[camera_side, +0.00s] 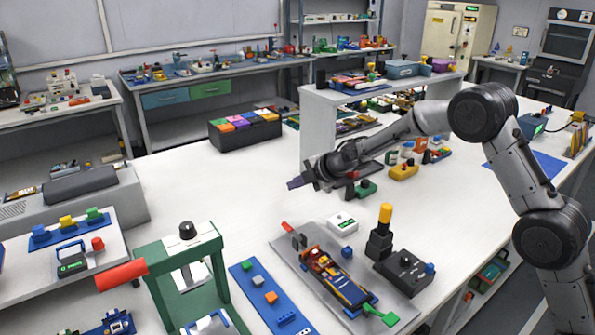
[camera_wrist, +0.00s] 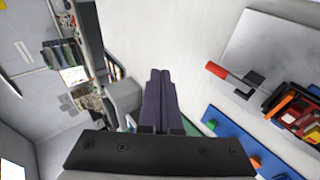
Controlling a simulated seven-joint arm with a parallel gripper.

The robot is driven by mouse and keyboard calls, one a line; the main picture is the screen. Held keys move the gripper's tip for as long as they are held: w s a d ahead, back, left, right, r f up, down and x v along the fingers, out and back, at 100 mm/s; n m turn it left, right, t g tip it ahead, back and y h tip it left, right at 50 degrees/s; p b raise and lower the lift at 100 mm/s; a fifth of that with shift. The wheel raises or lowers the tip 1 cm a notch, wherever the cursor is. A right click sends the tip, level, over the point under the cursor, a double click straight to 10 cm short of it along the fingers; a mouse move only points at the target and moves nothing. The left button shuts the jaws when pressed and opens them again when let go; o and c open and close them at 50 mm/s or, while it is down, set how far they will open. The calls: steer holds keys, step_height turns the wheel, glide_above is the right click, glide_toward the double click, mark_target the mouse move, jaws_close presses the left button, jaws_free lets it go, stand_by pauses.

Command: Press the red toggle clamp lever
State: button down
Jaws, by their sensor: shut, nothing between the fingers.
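The red toggle clamp lever (camera_side: 287,227) is a small red handle at the back left corner of a grey fixture plate (camera_side: 284,246) in the side view. In the wrist view the red lever (camera_wrist: 216,70) lies at the right, with a dark clamp body at its end, beside the grey plate (camera_wrist: 262,40). My gripper (camera_side: 294,184) is above the white table, behind and above the lever and clear of it. In the wrist view its purple fingers (camera_wrist: 159,74) are together and empty, left of the lever.
A green press (camera_side: 180,265) with a larger red handle stands left. A blue strip with blocks (camera_side: 270,297) lies between. A black device with a yellow-topped post (camera_side: 384,230) stands right.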

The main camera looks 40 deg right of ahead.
steer(key=shift+d+r, duration=0.2)
steer(key=shift+r, duration=0.75)
steer(key=shift+d+r, duration=0.2)
steer(key=shift+r, duration=0.75)
